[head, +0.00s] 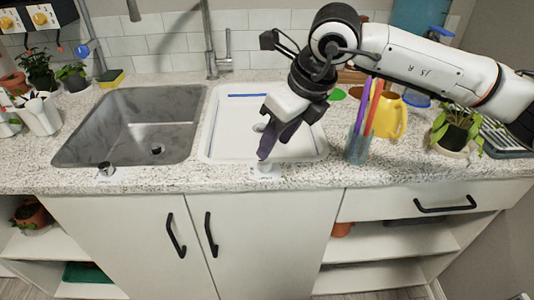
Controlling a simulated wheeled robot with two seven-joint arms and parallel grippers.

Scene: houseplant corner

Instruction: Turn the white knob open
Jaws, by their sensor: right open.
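A small white knob (264,168) sits on the front strip of the speckled counter, just in front of the white basin (225,142). A small label lies below it. My right gripper (267,150) comes down from above with its dark fingers at the knob, and they partly hide it. The jaws are open; I cannot tell whether they touch the knob or how it is turned. A second, metallic knob (106,170) stands in front of the grey sink at the left. My left gripper is out of view.
A cup of coloured sticks (357,147) stands close right of my right gripper, with a yellow watering can (390,117) behind it. A potted plant (455,130) is farther right. The grey sink (130,125) is empty. A faucet (214,60) rises behind.

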